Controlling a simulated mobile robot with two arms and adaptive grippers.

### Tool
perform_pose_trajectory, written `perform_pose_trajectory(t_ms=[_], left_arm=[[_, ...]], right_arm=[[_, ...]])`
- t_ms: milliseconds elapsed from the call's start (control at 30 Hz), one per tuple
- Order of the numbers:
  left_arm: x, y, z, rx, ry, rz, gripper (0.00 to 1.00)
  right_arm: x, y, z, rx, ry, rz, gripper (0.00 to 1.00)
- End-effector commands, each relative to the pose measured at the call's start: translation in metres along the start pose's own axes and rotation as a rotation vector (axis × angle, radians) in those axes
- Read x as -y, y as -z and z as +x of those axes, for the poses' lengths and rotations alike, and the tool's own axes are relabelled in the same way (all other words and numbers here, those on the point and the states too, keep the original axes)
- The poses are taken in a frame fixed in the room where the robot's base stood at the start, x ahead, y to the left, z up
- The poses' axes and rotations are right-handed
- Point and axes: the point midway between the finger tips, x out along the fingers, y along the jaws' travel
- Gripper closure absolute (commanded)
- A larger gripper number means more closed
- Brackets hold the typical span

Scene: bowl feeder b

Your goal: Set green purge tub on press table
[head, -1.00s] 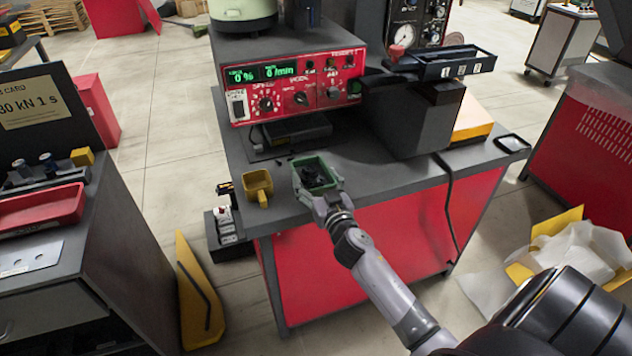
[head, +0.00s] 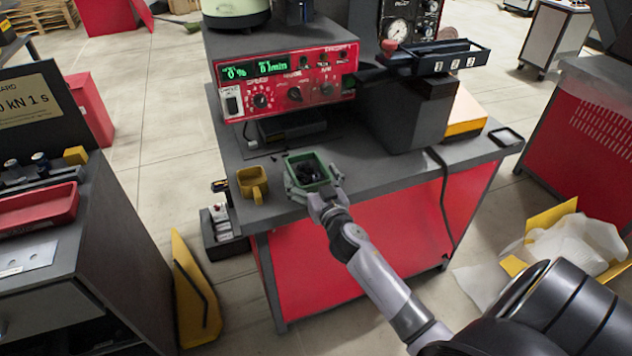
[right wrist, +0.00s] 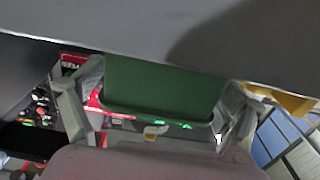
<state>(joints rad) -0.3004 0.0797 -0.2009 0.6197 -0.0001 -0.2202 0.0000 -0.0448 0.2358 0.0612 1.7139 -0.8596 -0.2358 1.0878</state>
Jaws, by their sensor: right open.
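The green tub (head: 309,158) stands near the front edge of the grey-topped table with red panels (head: 385,172), with dark pieces inside. My right gripper (head: 313,186) reaches it from the front. Its fingers are open, one on either side of the tub. In the right wrist view, the tub (right wrist: 160,82) fills the gap between the fingers of the gripper (right wrist: 165,95), its rim toward the bottom of the picture. Whether the fingers touch its walls cannot be told. My left gripper is not in view.
A yellow cup (head: 252,184) stands close left of the tub. A red control box (head: 290,82) and a dark block with a rail (head: 405,110) stand behind. At left, another dark table holds a red tray (head: 38,208). A yellow floor piece (head: 193,295) stands between the tables.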

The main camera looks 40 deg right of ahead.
Motion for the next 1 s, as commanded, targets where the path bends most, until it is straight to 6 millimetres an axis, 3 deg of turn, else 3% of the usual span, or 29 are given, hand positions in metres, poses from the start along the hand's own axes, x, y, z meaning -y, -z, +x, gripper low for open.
perform_pose_trajectory(t_ms=[167, 400, 600, 800, 1000], left_arm=[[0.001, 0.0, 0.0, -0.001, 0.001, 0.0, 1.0], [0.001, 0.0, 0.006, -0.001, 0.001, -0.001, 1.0], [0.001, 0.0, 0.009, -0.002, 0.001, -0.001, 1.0], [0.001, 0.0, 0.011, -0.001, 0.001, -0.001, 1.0], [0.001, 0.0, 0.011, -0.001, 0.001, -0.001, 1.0]], right_arm=[[0.001, -0.001, -0.022, 0.002, 0.001, 0.001, 0.1], [0.0, -0.001, -0.074, 0.003, -0.001, 0.002, 0.1], [0.0, 0.0, -0.106, 0.001, 0.0, 0.002, 0.1], [0.0, 0.002, -0.119, 0.0, -0.001, -0.001, 0.1], [0.0, 0.001, -0.12, 0.001, 0.0, -0.001, 0.1]])
